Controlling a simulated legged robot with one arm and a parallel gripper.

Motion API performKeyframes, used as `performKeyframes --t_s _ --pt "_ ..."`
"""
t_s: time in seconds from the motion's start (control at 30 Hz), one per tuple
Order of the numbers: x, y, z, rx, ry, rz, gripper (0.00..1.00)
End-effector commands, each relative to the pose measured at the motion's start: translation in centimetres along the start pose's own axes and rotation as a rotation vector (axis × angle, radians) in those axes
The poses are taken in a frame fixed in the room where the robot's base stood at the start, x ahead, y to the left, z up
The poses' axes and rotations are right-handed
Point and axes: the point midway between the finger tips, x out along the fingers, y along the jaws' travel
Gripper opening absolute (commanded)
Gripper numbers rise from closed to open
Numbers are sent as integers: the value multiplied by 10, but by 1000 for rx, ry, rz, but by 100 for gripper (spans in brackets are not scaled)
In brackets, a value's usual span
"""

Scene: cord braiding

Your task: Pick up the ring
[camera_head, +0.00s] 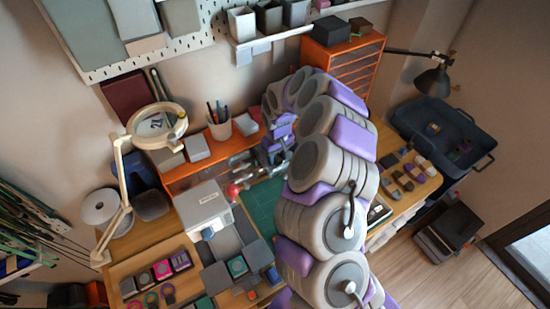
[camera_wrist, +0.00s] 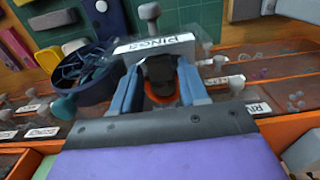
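In the wrist view my gripper (camera_wrist: 158,68) has its two blue fingers spread apart. A white block labelled RINGS (camera_wrist: 155,48) lies just beyond the fingertips, with clear plastic beside it. A dark piece with an orange edge (camera_wrist: 163,95) shows between the fingers; I cannot tell whether it is a ring. In the head view my gripper (camera_head: 242,162) is over the back of the bench by the orange drawer unit, partly hidden by my arm. Several coloured rings (camera_head: 151,298) lie at the bench's front left, at the picture's bottom edge.
A round dark container (camera_wrist: 82,78) stands left of the fingers. Labelled clear drawers (camera_wrist: 275,70) with small pieces line the right. The green mat (camera_head: 262,203) is partly bare.

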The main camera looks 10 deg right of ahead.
Motion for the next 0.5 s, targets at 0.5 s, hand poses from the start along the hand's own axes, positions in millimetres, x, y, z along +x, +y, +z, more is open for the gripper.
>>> performKeyframes --t_s 0.5 --pt "0 0 0 0 -1 0 2"
